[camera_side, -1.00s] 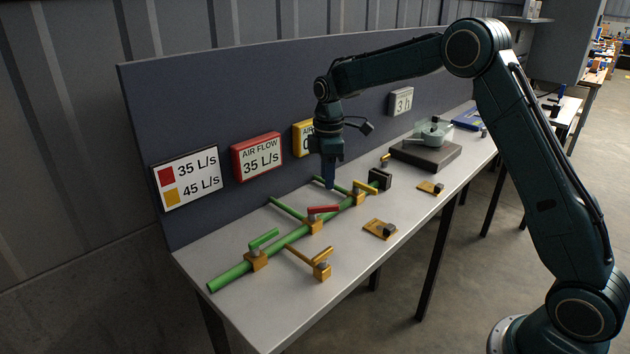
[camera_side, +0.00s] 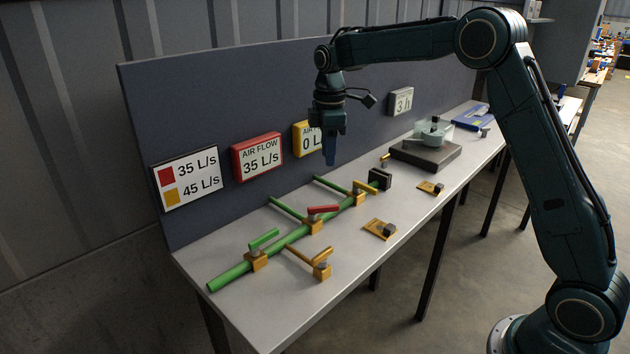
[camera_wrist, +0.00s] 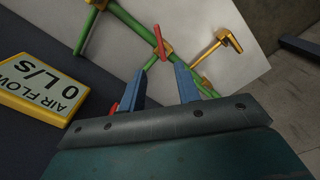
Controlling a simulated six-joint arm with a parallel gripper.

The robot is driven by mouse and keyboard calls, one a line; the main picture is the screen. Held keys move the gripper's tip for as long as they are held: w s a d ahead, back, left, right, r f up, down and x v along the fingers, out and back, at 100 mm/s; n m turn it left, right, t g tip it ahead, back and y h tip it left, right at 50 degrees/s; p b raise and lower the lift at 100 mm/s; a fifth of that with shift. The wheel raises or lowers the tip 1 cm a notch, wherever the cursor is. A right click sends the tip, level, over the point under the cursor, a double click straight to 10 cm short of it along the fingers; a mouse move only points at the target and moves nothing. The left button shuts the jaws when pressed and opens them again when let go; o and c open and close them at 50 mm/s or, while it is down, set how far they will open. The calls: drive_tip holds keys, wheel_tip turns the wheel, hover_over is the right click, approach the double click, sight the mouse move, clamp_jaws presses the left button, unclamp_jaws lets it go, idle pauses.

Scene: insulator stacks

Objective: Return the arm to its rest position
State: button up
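My gripper (camera_side: 331,160) hangs pointing down above the far part of the table, clear of the green pipe (camera_side: 290,238). In the wrist view my gripper (camera_wrist: 160,75) shows two blue fingers with a gap between them and nothing held. My arm reaches in from the right, its forearm almost level above the back panel's top edge.
The pipe carries valves with a red handle (camera_side: 323,209), a green handle (camera_side: 264,238) and yellow handles. A dark block with a clear cover (camera_side: 433,132) stands farther right. The panel (camera_side: 230,100) with signs, including the yellow sign (camera_side: 307,138), is close behind my gripper.

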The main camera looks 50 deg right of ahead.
drive_tip(key=s+a+r+m+t, duration=0.25)
drive_tip(key=s+r, duration=0.25)
drive_tip(key=s, duration=0.4)
drive_tip(key=s+a+r+m+t, duration=0.1)
drive_tip(key=s+a+r+m, duration=0.15)
drive_tip(key=s+r, duration=0.45)
drive_tip(key=s+f+m+t, duration=0.1)
drive_tip(key=s+f+m, duration=0.2)
drive_tip(key=s, duration=0.6)
drive_tip(key=s+a+f+m+t, duration=0.1)
drive_tip(key=s+f+m, duration=0.1)
drive_tip(key=s, duration=0.8)
drive_tip(key=shift+f+m, duration=0.4)
drive_tip(key=shift+f, duration=0.1)
